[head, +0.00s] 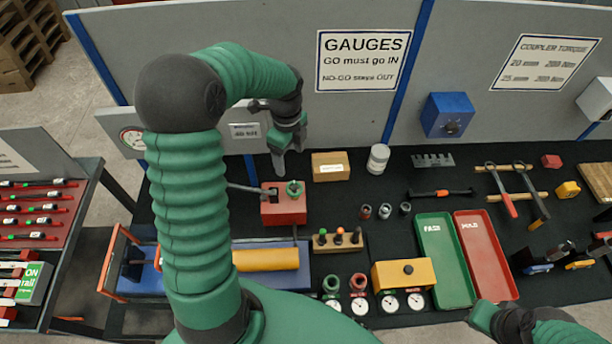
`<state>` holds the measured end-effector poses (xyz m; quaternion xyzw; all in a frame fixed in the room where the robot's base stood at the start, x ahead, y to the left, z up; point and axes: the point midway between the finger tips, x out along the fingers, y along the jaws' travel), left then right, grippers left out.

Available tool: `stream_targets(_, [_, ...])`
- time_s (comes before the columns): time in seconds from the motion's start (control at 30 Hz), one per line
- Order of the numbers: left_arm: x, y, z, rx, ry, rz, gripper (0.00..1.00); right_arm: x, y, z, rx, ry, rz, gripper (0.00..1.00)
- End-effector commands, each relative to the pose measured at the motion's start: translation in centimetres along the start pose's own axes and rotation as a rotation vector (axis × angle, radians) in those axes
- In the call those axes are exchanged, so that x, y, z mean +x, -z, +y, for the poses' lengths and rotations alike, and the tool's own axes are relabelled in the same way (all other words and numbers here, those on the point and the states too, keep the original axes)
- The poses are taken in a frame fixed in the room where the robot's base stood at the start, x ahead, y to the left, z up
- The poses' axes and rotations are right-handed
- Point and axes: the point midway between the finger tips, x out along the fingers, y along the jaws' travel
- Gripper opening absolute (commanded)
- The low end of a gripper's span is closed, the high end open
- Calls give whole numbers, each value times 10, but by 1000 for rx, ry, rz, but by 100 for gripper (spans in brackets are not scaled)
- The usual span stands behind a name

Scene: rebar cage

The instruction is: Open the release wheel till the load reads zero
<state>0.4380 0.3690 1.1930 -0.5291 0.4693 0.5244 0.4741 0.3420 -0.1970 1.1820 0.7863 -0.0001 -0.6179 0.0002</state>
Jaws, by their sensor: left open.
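The release wheel (295,188) is a small green knob on top of a red pump block (283,209), which has a lever sticking out to the left. My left gripper (289,160) is open and empty, pointing down just above and behind the wheel, apart from it in the picture. A round dial gauge (132,138) is on the panel at the left; its reading is too small to tell. A yellow cylinder (266,259) lies on the blue bed in front of the block, partly behind my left arm. My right gripper (484,317) is at the lower right edge; its jaws are unclear.
A cardboard box (330,166) and a white jar (378,159) stand right of my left gripper. A wooden block with coloured pegs (338,241) is in front of the pump. Green (445,258) and red trays (486,257) lie at the right.

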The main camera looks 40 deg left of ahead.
Motion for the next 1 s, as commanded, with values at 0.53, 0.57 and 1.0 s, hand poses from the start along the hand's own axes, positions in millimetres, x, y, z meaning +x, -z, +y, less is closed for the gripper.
stream_targets(0.53, [132, 2, 0, 0, -4, 3, 73, -29, 8, 0, 0, 0, 1, 0])
stream_targets(0.57, [137, 2, 0, 0, -3, 3, 73, -30, 8, 0, 0, 0, 1, 0])
stream_targets(1.0, [153, 2, -2, -1, -1, 1, 68, -31, 8, 0, 0, 0, 1, 0])
